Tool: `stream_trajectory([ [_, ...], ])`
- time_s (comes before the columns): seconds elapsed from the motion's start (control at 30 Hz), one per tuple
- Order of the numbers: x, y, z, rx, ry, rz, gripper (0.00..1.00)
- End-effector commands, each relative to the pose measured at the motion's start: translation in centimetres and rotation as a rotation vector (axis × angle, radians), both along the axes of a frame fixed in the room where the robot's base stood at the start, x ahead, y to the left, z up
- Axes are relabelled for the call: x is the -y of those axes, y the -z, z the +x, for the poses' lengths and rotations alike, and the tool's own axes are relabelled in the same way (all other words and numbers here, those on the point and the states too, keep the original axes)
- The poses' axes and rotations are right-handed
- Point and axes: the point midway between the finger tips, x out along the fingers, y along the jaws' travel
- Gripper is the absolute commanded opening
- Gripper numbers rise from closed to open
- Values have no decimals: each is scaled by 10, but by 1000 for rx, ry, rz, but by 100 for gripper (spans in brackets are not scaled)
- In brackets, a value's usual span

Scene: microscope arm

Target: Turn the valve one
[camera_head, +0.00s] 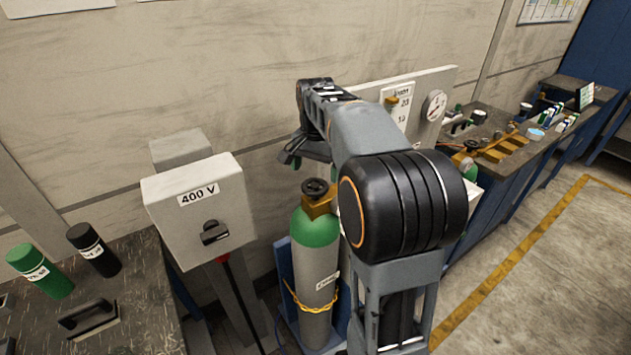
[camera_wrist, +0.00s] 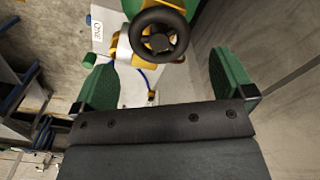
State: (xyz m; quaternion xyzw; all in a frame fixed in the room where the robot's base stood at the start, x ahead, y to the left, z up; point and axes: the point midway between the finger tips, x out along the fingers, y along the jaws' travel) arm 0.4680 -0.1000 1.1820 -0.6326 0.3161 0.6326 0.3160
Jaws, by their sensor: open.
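A black round valve handwheel (camera_head: 315,188) sits on a brass valve on top of a gas cylinder (camera_head: 318,262) with a green shoulder and grey body. In the wrist view the handwheel (camera_wrist: 158,38) shows ahead, between and beyond my green fingertips. My gripper (camera_wrist: 168,82) is open and empty, with a finger on either side of the view. In the head view my gripper (camera_head: 292,160) is just above and left of the handwheel, partly hidden by my own arm. The fingers appear apart from the wheel.
A 400 V switch box (camera_head: 199,209) stands left of the cylinder. A panel with a gauge (camera_head: 434,105) is behind my arm. Another handwheel (camera_head: 472,146) shows on the right. Benches with bottles stand at the left and far right. The wall is close behind.

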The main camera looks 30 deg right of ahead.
Motion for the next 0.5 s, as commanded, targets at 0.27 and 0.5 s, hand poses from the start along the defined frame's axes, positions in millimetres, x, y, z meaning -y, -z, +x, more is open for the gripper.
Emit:
stream_trajectory([
  [0.27, 0, 33, 0, -1, 0, 0, 100],
  [0.5, 0, 42, 0, 0, 0, 0, 100],
])
